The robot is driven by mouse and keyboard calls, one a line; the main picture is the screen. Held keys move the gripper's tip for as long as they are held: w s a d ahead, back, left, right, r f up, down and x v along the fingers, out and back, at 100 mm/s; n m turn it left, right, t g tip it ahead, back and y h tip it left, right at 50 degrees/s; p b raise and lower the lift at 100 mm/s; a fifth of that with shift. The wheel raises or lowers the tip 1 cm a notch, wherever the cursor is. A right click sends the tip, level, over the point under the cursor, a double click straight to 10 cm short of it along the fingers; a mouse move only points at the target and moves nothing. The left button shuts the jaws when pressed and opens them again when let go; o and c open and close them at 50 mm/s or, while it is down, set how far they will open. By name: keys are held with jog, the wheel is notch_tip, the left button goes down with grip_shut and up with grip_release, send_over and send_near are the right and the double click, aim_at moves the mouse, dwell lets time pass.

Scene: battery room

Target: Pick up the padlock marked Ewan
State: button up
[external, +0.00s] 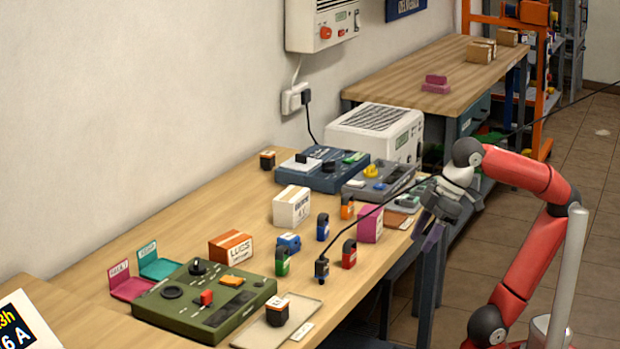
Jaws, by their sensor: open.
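Several padlocks are on the wooden workbench (185,225): a green padlock (282,266), a red padlock (349,258), an upright blue padlock (323,231), an orange padlock (347,211) and what looks like a blue padlock (289,242) lying down. Their markings are too small to read, so I cannot tell which one says Ewan. My gripper (428,238) is open and empty, pointing down near the bench's right edge. In the picture it is right of the padlocks and apart from them.
A green control box (240,306) stands at the front, a tray (258,334) beside it. A black plug (322,268) with a cable stands near the padlocks. Cartons (291,207) and a pink box (370,224) flank them. Blue and grey devices (330,180) fill the back.

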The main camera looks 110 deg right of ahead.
notch_tip(320, 180, up, 6)
jog(key=n+y+p, duration=0.1)
jog(key=n+y, duration=0.2)
jog(key=n, duration=0.4)
send_near(350, 241)
jog(key=shift+g, duration=0.3)
jog(key=x, duration=0.4)
jog(key=shift+w+d, duration=0.1)
jog(key=shift+w, duration=0.05)
jog(key=x, duration=0.7)
jog(key=shift+w+f, duration=0.15)
jog(key=shift+f, duration=0.2)
jog(key=shift+c, duration=0.2)
grip_shut()
jog(key=shift+r, duration=0.1)
